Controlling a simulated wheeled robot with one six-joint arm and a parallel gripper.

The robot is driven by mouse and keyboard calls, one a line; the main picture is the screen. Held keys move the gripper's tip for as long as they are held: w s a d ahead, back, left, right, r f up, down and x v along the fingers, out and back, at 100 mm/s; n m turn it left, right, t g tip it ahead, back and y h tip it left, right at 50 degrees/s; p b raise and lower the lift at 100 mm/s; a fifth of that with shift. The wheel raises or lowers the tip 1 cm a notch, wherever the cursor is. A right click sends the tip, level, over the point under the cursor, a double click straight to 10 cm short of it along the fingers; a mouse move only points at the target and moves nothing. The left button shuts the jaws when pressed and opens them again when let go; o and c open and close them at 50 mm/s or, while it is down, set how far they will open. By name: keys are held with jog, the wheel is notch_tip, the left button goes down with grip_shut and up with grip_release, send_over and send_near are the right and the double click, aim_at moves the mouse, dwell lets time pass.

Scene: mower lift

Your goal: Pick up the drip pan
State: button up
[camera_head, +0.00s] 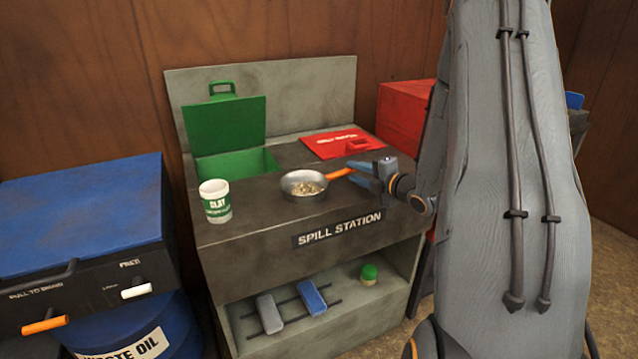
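The drip pan (303,184) is a small round grey metal pan with an orange handle (339,173). It sits on the dark front top of the spill station and holds pale tan granules. Its handle points right toward my gripper (350,172). My gripper's blue-grey fingers look spread apart, one above and one below the handle's end. Contact between the fingers and the handle cannot be made out.
A white and green clay cup (216,201) stands left of the pan. Behind are an open green-lidded bin (226,125) and a shut red lid (336,143). A blue box (80,215) stands left. Brushes (311,297) lie on the lower shelf.

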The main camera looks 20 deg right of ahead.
jog(key=shift+w+f, duration=0.1)
jog(key=shift+w, duration=0.2)
grip_shut()
